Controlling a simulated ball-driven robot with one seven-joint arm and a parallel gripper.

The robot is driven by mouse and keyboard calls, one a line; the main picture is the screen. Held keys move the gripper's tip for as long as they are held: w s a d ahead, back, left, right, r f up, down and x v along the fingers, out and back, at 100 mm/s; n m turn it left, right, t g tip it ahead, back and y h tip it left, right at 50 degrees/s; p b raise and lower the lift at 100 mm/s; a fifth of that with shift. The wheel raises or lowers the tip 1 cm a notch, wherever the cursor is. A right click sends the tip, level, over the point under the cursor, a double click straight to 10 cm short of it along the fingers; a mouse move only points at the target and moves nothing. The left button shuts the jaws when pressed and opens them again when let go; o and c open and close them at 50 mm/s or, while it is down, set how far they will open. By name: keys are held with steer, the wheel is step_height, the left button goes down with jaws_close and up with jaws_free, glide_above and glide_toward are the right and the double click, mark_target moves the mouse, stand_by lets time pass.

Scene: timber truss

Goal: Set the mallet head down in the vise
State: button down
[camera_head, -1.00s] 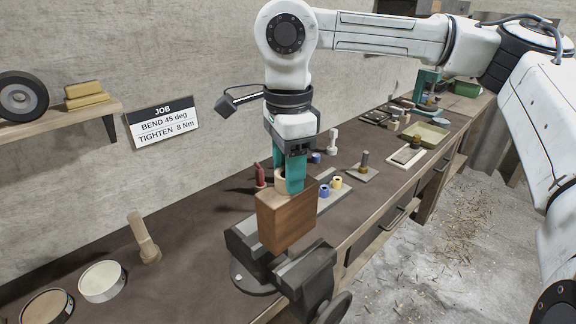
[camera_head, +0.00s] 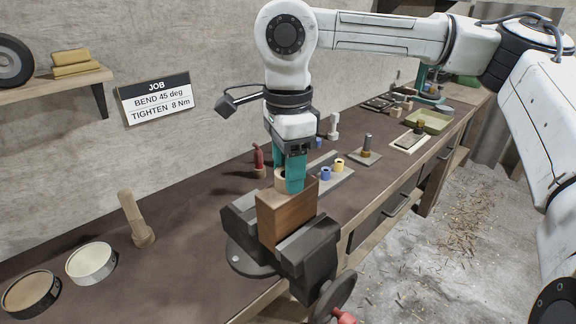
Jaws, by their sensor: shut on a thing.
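The mallet head is a brown wooden block (camera_head: 286,217) with a pale round piece on its top. My gripper (camera_head: 289,178), with teal fingers, is shut on it at the top. The block is upright in or just over the gap of the dark grey vise (camera_head: 310,252), which is fixed at the bench's front edge. The vise jaws are on either side of the block's lower part. The block's bottom is hidden by the front jaw, so I cannot tell if it rests on anything.
A wooden handle-like piece (camera_head: 136,221) stands left of the vise, near two round tins (camera_head: 91,263). A red-handled tool (camera_head: 258,160) stands behind. Blue and yellow small parts (camera_head: 338,165) lie to the right. A job sign (camera_head: 156,98) hangs on the wall.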

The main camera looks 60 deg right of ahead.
steer(key=shift+f+b, duration=1.8)
steer(key=shift+f, duration=0.4)
steer(key=shift+f+b, duration=0.35)
steer(key=shift+b, duration=0.05)
steer(key=shift+c, duration=2)
jaws_free()
step_height(320, 180, up, 11)
steer(key=shift+f, duration=0.1)
